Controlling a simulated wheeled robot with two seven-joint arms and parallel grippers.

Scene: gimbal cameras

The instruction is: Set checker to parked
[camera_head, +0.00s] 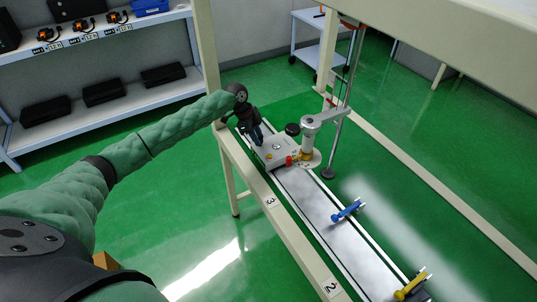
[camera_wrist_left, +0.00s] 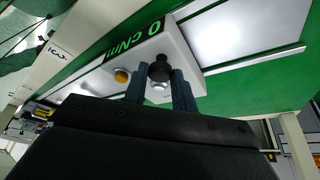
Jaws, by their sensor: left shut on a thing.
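The checker is a white box (camera_head: 279,150) on the rail beyond my left arm, with a yellow button, a red part and a grey post unit on or beside it. In the left wrist view its white panel (camera_wrist_left: 175,45) carries a green "0 cNm" display (camera_wrist_left: 133,39), a yellow button (camera_wrist_left: 122,76) and a black knob (camera_wrist_left: 160,68). My left gripper (camera_head: 258,136) reaches down to the box's far left end. Its two dark blue fingers (camera_wrist_left: 160,86) are shut on the black knob; a small silver part shows between them. My right gripper is not in view.
The rail (camera_head: 322,216) runs to the lower right with a blue clamp (camera_head: 347,210) and a yellow clamp (camera_head: 411,284). A cream frame post (camera_head: 207,50) stands close to my left forearm. A shelf (camera_head: 105,95) with black boxes is at left.

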